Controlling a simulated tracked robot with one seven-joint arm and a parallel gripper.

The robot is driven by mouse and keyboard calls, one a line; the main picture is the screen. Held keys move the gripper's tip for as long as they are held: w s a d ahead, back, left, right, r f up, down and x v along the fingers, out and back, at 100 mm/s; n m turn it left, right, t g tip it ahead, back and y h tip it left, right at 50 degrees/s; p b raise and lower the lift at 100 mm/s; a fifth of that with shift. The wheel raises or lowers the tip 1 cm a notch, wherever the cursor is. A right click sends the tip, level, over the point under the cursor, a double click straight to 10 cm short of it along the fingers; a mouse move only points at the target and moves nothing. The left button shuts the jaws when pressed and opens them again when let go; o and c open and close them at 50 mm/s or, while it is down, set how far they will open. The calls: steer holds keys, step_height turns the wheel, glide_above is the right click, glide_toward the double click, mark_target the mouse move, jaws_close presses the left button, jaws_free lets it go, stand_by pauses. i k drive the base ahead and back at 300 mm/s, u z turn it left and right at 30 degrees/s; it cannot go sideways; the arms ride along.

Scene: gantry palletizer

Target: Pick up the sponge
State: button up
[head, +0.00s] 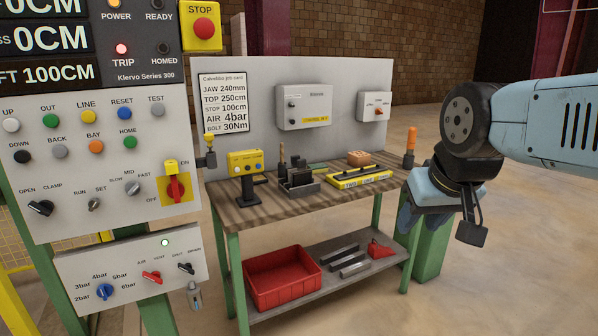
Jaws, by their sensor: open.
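An orange-brown block (358,158) that looks like the sponge lies at the back right of the wooden workbench (290,207). It sits behind a yellow level-like tool (360,178). My gripper (442,226) hangs at the right, in front of and to the right of the bench, apart from the sponge. It is open, and nothing shows between its fingers; one dark finger pad is clear, the other side is partly hidden.
A yellow meter on a stand (245,165) and a dark holder (299,186) share the bench top. A red bin (283,279) and metal bars are on the lower shelf. A control panel (100,150) fills the left. Floor at the right is clear.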

mark_target(318, 168)
steer(key=u, duration=0.1)
steer(key=i, duration=1)
steer(key=z, duration=0.1)
